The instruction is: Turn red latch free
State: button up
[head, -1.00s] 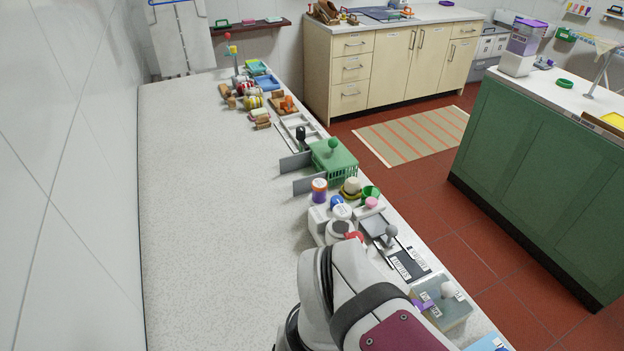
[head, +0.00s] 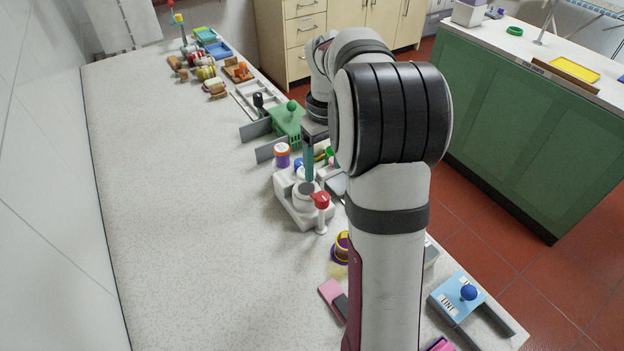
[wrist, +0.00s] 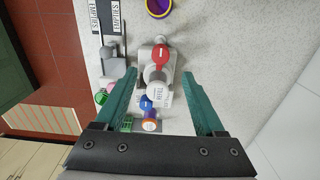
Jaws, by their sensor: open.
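The red latch (head: 321,200) is a red handle on a short white post, beside a white fixture (head: 293,214) with a round top on the counter. In the wrist view the red latch (wrist: 160,54) shows just beyond and between my fingertips, with the white fixture (wrist: 145,67) around it. My gripper (wrist: 159,75) is open, its two teal fingers apart with nothing clearly held between them. In the head view a teal finger (head: 308,158) hangs over the counter just behind the fixture; my arm hides the rest of the gripper.
The counter's left side (head: 190,220) is bare.

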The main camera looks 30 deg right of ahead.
aim_at(322, 196)
notch_tip(322, 196, down, 9)
jog(key=shift+f, duration=0.2)
jog(key=shift+c, duration=0.4)
grip_shut()
